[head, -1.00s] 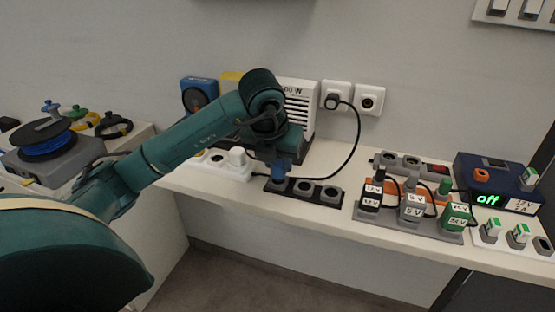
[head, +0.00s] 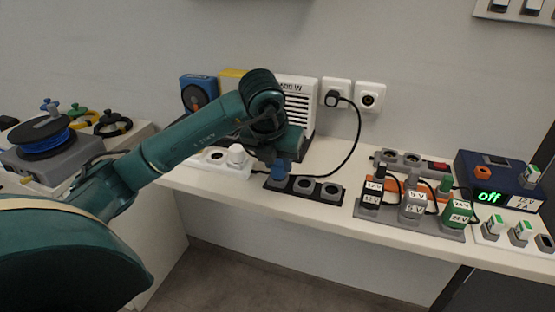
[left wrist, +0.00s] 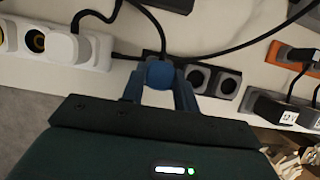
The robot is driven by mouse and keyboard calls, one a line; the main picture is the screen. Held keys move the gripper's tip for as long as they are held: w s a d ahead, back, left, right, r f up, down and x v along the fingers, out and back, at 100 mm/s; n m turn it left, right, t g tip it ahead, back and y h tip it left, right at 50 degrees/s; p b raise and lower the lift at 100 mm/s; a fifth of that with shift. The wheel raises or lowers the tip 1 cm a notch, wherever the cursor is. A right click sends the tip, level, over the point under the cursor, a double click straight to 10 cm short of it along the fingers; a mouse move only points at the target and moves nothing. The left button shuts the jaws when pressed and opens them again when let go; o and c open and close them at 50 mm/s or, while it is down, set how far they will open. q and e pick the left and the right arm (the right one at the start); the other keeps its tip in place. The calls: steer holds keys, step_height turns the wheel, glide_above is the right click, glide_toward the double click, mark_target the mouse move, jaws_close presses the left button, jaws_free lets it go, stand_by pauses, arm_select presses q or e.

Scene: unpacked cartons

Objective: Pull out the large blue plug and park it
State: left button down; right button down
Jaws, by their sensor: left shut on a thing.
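The large blue plug (head: 280,172) is at the left end of a black socket strip (head: 305,198) on the white shelf. My left gripper (head: 279,164) is shut on the plug from above. In the left wrist view the blue plug (left wrist: 160,74) sits between the two fingers (left wrist: 160,88). The plug stands at the leftmost socket; its lower end is partly hidden, so I cannot tell how deep it sits. Two sockets of the strip, the middle (left wrist: 198,78) and right (left wrist: 229,84), are empty. My right gripper is not in view.
A white power strip with a white plug (head: 236,156) lies left of the black strip. A heater (head: 298,105) stands behind, its black cable looping to a wall socket (head: 335,95). Labelled adapters (head: 412,203) and a power supply (head: 498,183) reading "off" are at the right.

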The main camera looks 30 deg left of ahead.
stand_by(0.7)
arm_select(q)
steer(key=shift+f+b, duration=0.3)
stand_by(0.3)
steer(key=c, duration=1)
jaws_free()
